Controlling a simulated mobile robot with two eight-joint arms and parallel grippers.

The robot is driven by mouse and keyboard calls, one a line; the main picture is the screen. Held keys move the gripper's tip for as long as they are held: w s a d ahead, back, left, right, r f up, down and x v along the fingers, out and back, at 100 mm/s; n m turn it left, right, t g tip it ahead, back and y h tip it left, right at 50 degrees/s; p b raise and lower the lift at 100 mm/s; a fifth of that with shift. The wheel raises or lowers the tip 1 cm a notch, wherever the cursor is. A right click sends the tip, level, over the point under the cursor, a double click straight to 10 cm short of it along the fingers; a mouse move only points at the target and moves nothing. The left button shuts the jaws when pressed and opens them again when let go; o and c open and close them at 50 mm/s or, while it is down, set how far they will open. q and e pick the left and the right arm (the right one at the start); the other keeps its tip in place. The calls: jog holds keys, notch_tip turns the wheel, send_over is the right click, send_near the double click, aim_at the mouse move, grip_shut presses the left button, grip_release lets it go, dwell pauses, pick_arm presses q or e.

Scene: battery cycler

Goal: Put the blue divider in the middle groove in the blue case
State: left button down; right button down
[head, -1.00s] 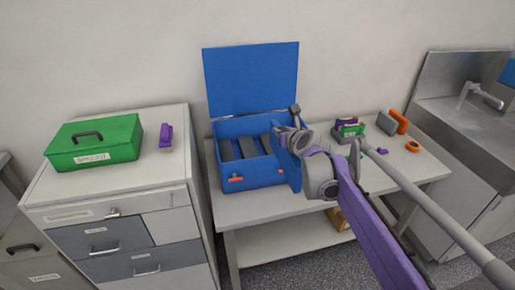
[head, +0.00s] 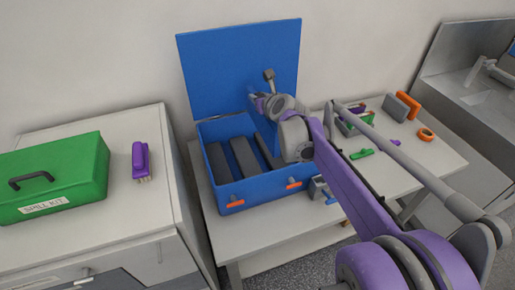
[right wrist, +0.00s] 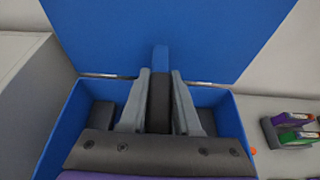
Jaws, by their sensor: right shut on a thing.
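The blue case (head: 262,190) stands on the table with its lid (head: 235,65) raised. Dark slabs (head: 243,158) stand in it. My right gripper (head: 266,104) is over the right part of the case, and its wrist covers that part. In the right wrist view my right gripper (right wrist: 160,78) points toward the lid. It is shut on the blue divider (right wrist: 160,58), whose narrow blue end shows beyond the fingertips. A dark strip lies between the fingers. The divider's lower edge and the middle groove are hidden, so I cannot tell whether they meet. My left gripper is out of view.
A green spill kit box (head: 60,180) and a purple brush (head: 140,160) are on the left cabinet. Right of the case are a green piece (head: 361,154), a grey block (head: 398,108) and an orange ring (head: 426,134). A sink (head: 485,95) is at far right.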

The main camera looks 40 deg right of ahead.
aim_at(271, 149)
notch_tip(271, 149, down, 16)
jog(key=b, duration=0.1)
jog(key=shift+s+f+b, duration=0.15)
jog(key=shift+f+b, duration=0.1)
jog(key=shift+b, duration=0.05)
jog(key=c, duration=1.1)
grip_release()
jog(key=shift+f, duration=0.2)
jog(key=o, duration=0.5)
jog(key=shift+r, duration=0.1)
jog(key=v, duration=1.2)
jog(key=shift+r+p, duration=0.15)
jog(key=shift+p, duration=0.2)
